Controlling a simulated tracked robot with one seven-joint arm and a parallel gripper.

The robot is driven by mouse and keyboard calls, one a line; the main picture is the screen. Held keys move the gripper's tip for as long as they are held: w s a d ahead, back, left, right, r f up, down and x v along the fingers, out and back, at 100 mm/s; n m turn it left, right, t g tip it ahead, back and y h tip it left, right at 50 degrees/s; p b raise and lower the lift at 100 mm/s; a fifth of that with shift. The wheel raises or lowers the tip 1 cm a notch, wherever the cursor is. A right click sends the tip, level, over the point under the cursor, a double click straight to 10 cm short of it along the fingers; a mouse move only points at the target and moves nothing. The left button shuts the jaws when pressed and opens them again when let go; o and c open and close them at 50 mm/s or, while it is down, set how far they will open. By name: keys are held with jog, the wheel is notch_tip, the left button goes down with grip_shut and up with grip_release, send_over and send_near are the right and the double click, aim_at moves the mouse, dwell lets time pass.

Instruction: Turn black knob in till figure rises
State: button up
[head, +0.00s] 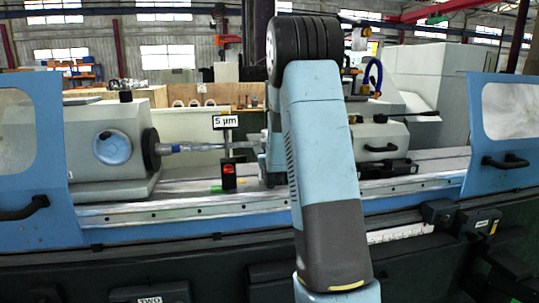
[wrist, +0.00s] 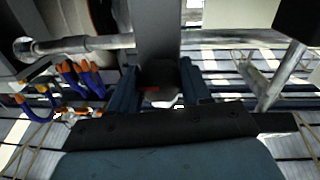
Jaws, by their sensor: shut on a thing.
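In the wrist view my gripper (wrist: 159,82) has its two blue-grey fingers on either side of a dark, rounded knob (wrist: 160,76) with a small red mark. The jaws are shut on it. In the head view my arm hides the knob and most of the gripper. A small sign (head: 226,121) reads "5 µm" on a thin post above the grinder bed. Below it stands a small black box (head: 229,177) with a red lit face.
A shaft (head: 195,147) runs right from the headstock (head: 112,145). Blue guard doors with dark handles stand at left (head: 35,150) and right (head: 505,130). In the wrist view, orange-and-blue hoses (wrist: 80,78) lie to the left and a metal bar (wrist: 85,44) crosses above.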

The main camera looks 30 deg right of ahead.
jog(key=shift+w+a+r, duration=0.1)
jog(key=shift+r, duration=0.15)
jog(key=o, duration=0.8)
jog(key=shift+o, duration=1.3)
jog(key=shift+f, duration=0.1)
jog(key=shift+r, duration=0.3)
notch_tip(320, 180, up, 2)
jog(key=shift+r, duration=0.25)
jog(key=s+a+r, duration=0.3)
jog(key=s+r, duration=0.6)
jog(key=s, duration=0.4)
jog(key=shift+s+a+r, duration=0.35)
